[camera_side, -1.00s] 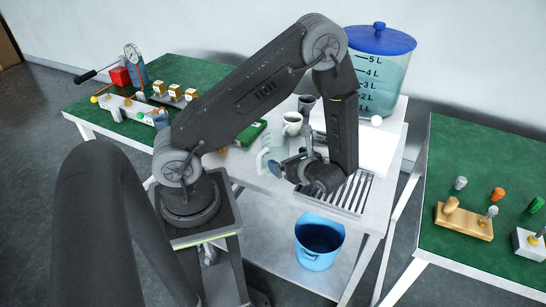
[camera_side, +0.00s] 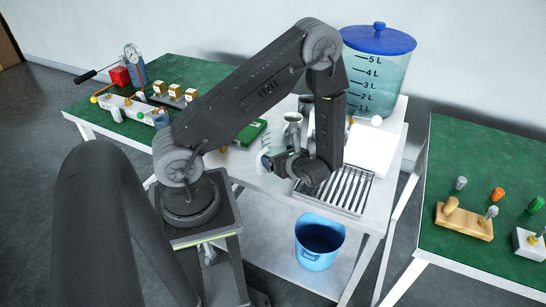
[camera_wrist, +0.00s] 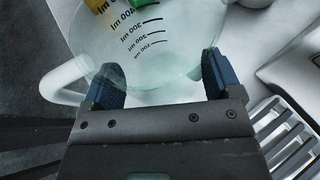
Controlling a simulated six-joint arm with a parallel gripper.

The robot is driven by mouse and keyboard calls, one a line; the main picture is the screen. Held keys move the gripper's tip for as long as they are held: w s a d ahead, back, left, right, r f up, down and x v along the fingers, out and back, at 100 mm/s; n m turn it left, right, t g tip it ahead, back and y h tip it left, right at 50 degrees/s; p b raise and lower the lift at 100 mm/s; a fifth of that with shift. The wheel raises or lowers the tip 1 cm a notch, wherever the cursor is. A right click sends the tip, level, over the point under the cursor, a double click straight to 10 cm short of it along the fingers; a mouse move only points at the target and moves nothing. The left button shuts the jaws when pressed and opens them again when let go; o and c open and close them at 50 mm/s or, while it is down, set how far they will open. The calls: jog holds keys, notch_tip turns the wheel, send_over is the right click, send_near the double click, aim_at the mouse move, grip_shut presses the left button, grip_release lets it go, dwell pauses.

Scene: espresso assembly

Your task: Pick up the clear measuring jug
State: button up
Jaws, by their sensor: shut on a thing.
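The clear measuring jug (camera_wrist: 150,50) fills the upper middle of the wrist view, with black millilitre marks on its wall and its handle (camera_wrist: 62,82) to the left. My gripper (camera_wrist: 160,80) has its two blue-padded fingers on either side of the jug's wall, shut on it. In the side view the jug (camera_side: 266,156) shows only in part at the left of my gripper (camera_side: 283,160); my wrist hides the rest. I cannot tell whether its base touches the table.
A slatted drip tray (camera_side: 345,192) lies just right of my gripper. A grey mug (camera_side: 293,120) stands behind it. A large blue-lidded water tank (camera_side: 378,75) stands at the back right. A blue bucket (camera_side: 319,242) sits below the white table.

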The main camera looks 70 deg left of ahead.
jog(key=shift+c, duration=0.8)
jog(key=shift+r, duration=0.15)
